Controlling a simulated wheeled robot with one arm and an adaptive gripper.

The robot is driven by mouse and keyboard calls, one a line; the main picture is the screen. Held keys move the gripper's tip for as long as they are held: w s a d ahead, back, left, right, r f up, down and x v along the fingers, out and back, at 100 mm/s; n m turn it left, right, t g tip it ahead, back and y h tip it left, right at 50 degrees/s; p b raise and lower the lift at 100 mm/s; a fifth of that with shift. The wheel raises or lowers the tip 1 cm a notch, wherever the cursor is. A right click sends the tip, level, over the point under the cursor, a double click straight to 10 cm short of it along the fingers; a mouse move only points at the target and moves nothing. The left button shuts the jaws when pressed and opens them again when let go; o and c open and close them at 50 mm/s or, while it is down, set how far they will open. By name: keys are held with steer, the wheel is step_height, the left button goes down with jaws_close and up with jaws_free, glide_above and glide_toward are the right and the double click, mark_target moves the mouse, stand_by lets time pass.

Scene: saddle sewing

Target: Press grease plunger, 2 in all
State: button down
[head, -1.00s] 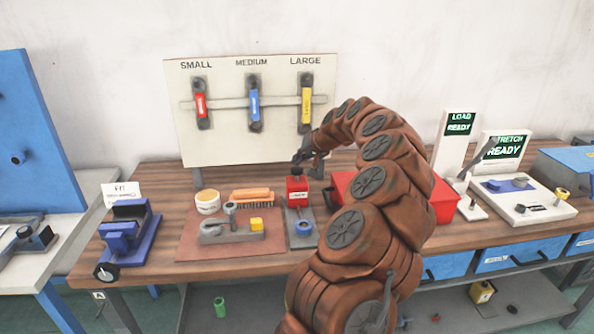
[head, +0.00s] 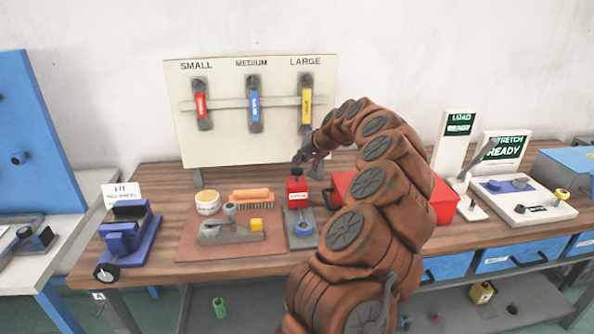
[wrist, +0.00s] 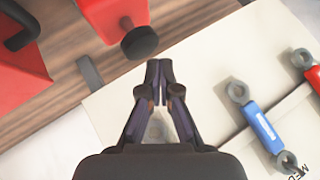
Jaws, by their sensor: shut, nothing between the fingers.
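The grease dispenser (head: 298,194) is a red box with a pale label on a grey base, at the middle of the bench. Its black plunger knob (head: 296,172) sticks up on top. My gripper (head: 299,158) is shut and empty, just above and close to the knob. In the wrist view my gripper's fingertips (wrist: 160,70) are together, and the black plunger knob (wrist: 139,42) on the red dispenser (wrist: 112,14) lies just beyond them, slightly left. A gap shows between fingertips and knob there. A blue ring (head: 304,229) sits on the base in front of the dispenser.
A red case (head: 445,205) stands right of the dispenser, partly behind my arm. A brown mat (head: 190,247) with a clamp, tub and brush lies to the left. The white tool board (head: 225,145) stands behind, with red, blue and yellow tools.

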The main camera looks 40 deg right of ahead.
mark_target(297, 169)
steer(key=shift+f, duration=0.15)
steer(key=shift+f+b, duration=0.3)
steer(key=shift+b, duration=0.3)
steer(key=shift+f+b, duration=0.7)
steer(key=shift+f, duration=0.45)
stand_by(1.4)
steer(key=shift+r, duration=1.65)
steer(key=shift+r+p, duration=0.5)
steer(key=shift+r, duration=2)
